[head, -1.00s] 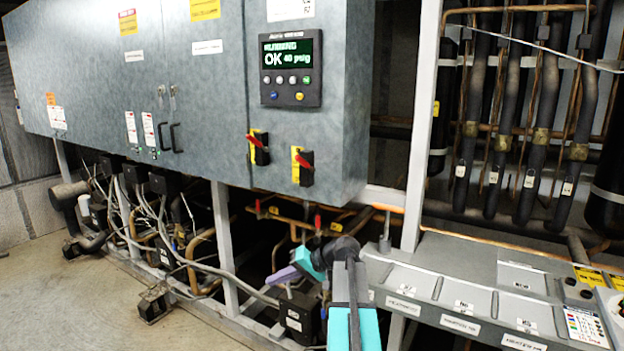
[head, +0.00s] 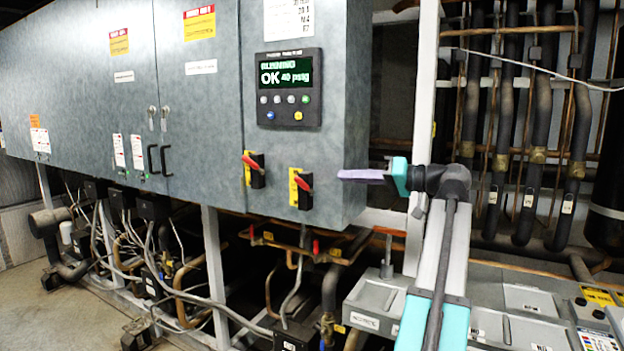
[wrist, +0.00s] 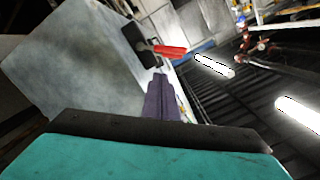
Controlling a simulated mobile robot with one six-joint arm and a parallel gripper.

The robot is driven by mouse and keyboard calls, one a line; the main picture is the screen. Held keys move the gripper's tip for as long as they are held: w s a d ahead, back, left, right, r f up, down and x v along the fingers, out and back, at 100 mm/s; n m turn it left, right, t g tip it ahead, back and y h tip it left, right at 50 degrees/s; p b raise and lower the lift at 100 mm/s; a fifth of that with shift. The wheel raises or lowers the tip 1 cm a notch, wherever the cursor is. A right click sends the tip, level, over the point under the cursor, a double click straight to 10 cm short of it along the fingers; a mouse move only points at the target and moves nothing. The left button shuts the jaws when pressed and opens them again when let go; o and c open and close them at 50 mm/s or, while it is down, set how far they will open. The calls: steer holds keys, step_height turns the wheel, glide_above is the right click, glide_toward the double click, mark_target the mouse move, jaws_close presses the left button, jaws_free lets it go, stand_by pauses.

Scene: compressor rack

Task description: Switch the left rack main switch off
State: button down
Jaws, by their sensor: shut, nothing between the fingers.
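Two rotary switches with red handles on black bodies and yellow plates sit low on the grey cabinet front. The left rack main switch (head: 254,170) is the left one; the right switch (head: 300,188) is beside it. Both handles slant, upper left to lower right. My gripper (head: 342,175) is shut and empty, its purple fingers pointing left, just right of the right switch in the picture and apart from it. The wrist view shows the shut fingers (wrist: 161,100) below one red-handled switch (wrist: 150,48); I cannot tell which switch this is.
A controller panel (head: 290,88) reading "RUNNING OK 40 psig" is above the switches. Pipes and valves (head: 315,247) run under the cabinet. A grey labelled tray (head: 380,302) is at the lower right, with a white upright post (head: 421,130) behind my arm.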

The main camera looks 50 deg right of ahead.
steer(key=shift+n, duration=0.3)
steer(key=s+r, duration=0.2)
steer(key=r, duration=0.1)
steer(key=shift+r, duration=0.25)
steer(key=shift+w, duration=0.1)
steer(key=p, duration=0.2)
glide_above(304, 186)
steer(key=s+d, duration=0.3)
steer(key=d, duration=0.1)
steer(key=shift+f, duration=0.2)
steer(key=shift+w+a+f, duration=0.3)
steer(key=shift+a+f, duration=0.1)
steer(key=shift+f, duration=0.05)
steer(key=shift+a+f+p, duration=0.3)
steer(key=shift+a+f, duration=0.15)
steer(key=shift+f, duration=0.15)
steer(key=shift+a+f+p, duration=0.25)
steer(key=shift+a+f, duration=0.15)
steer(key=shift+f, duration=0.2)
steer(key=shift+w+a, duration=0.1)
